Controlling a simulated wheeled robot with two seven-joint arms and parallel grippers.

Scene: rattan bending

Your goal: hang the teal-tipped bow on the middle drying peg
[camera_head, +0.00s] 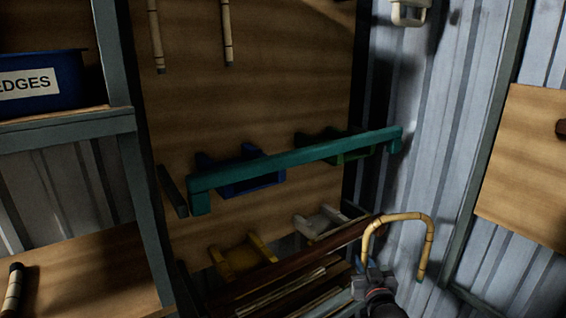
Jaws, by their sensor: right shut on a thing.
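A pale, jointed rattan bow (430,235) shows at the lower right, its curve uppermost and its two legs hanging down. The tip of its right leg (419,280) is teal. My right gripper (367,266) is shut on the bow's left leg, near its lower end, and covers that end. A wooden board (525,165) on the right wall carries a dark brown peg-like piece (562,129), cut off by the picture's edge. I cannot tell whether it is the middle drying peg. My left gripper is not in view.
A teal rail (300,157) crosses the middle, with blue (250,180) and green holders behind it. Below are a yellow holder (240,258), a grey one (325,222) and stacked strips. Shelves with a blue bin (40,100) stand left. Space before the right wall looks clear.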

